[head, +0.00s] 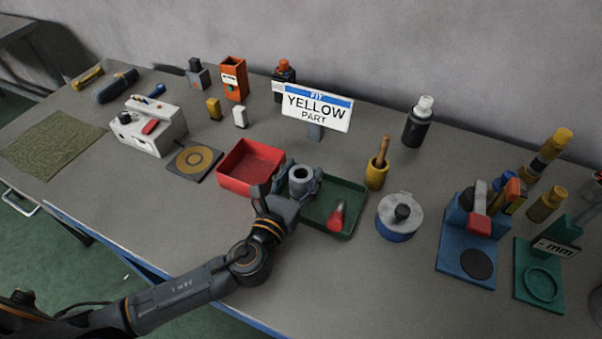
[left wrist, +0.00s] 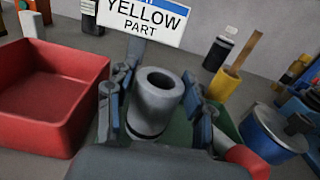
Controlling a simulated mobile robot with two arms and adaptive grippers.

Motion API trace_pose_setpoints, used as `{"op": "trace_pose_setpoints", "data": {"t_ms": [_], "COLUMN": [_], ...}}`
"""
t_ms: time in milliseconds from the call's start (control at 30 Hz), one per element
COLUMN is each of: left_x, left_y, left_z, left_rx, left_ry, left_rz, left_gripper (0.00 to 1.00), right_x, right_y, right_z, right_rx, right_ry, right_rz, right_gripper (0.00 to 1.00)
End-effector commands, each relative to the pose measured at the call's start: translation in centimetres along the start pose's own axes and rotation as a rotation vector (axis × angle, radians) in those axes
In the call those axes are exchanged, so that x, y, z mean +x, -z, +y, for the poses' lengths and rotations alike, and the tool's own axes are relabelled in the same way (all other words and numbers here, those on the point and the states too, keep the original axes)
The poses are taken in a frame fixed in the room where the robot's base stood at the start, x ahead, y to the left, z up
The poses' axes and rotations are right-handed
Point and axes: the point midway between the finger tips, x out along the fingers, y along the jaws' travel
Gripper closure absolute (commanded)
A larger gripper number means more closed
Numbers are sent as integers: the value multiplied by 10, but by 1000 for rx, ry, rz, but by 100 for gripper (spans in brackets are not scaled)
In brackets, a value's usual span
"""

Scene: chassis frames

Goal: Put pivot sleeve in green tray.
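The pivot sleeve appears to be the grey hollow cylinder (head: 301,182), upright with its bore facing up. It also shows in the left wrist view (left wrist: 155,104), with a dark band near its base. A red-tipped part (head: 337,217) lies in the tray. My right gripper is not in view.
A red tray (head: 249,168) stands close on the left of the green one. A sign reading "YELLOW PART" (head: 317,106) stands behind. A yellow cup (head: 376,172) and a blue-and-grey round container (head: 398,218) stand to the right. The table front is clear.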

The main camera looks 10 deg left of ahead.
Motion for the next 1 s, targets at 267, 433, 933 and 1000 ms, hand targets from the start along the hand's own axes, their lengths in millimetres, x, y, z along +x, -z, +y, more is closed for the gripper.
{"op": "trace_pose_setpoints", "data": {"t_ms": [267, 433, 933, 1000], "left_x": [0, -5, -101, -109], "left_y": [0, -2, 0, 0], "left_z": [0, 0, 0, 0], "left_rx": [0, -1, -1, 0], "left_ry": [0, 1, 2, 1], "left_rz": [0, 1, 3, 2], "left_gripper": [35, 35, 35, 35], "right_x": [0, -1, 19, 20], "right_y": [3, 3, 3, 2], "right_z": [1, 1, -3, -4], "right_rx": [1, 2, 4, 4], "right_ry": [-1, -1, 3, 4], "right_rz": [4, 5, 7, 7], "right_gripper": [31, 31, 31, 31]}}
